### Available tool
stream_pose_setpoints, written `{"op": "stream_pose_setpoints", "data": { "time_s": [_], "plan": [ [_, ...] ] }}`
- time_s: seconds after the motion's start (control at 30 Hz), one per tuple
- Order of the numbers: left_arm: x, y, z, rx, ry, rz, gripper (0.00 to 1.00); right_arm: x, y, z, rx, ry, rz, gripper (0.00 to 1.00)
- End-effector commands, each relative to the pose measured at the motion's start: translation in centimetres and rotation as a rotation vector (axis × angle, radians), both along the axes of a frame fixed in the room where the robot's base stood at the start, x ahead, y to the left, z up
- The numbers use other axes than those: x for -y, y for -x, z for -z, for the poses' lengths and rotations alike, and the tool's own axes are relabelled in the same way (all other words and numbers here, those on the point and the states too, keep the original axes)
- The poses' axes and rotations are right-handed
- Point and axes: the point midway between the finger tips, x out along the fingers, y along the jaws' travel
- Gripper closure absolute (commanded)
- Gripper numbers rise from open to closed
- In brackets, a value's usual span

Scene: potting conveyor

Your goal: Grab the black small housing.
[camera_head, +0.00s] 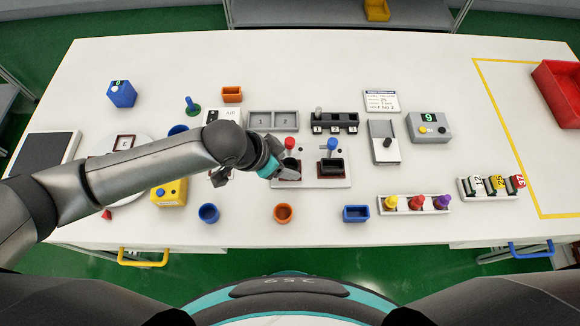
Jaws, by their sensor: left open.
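Two small black open-topped housings sit on a pale fixture board (312,183) at the middle of the table. The right black housing (332,167) stands below a blue-knobbed lever (332,145) and is unobstructed. The left black housing (291,164) is by a red-knobbed lever (290,143) and is partly hidden by my left gripper. My left gripper (287,173) reaches in from the left, open, with its fingers at or just above the left housing. I cannot tell whether they touch it. My right gripper is not in view.
A grey two-compartment tray (273,121) and a black slotted holder (334,122) stand behind the fixture. Blue (209,213) and orange (283,213) cups and a blue box (356,214) stand in front. A grey box with a green display (430,128) is to the right.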

Motion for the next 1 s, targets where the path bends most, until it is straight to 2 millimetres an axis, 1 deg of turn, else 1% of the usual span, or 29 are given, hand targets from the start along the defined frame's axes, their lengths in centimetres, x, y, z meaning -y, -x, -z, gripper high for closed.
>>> {"op": "stream_pose_setpoints", "data": {
  "time_s": [0.03, 0.1, 0.37, 0.47, 0.93, 1.0],
  "plan": [
    [0.25, -0.18, 0.58, 0.0, 0.0, 0.0, 0.37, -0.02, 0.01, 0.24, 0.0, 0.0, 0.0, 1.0],
    [0.46, -0.32, 0.97, 0.001, 0.001, 0.0, 0.37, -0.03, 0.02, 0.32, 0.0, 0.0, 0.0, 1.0],
    [0.54, -0.37, 1.11, 0.002, 0.0, 0.0, 0.37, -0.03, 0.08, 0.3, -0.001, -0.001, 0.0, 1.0],
    [0.53, -0.37, 1.11, 0.002, 0.0, 0.0, 0.46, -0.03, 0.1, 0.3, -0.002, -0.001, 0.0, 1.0],
    [0.51, -0.35, 1.11, 0.0, 0.0, 0.0, 0.99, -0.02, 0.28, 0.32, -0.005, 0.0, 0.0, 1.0],
    [0.51, -0.35, 1.11, 0.0, 0.0, 0.0, 1.0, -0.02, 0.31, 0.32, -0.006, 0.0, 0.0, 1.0]
  ]
}}
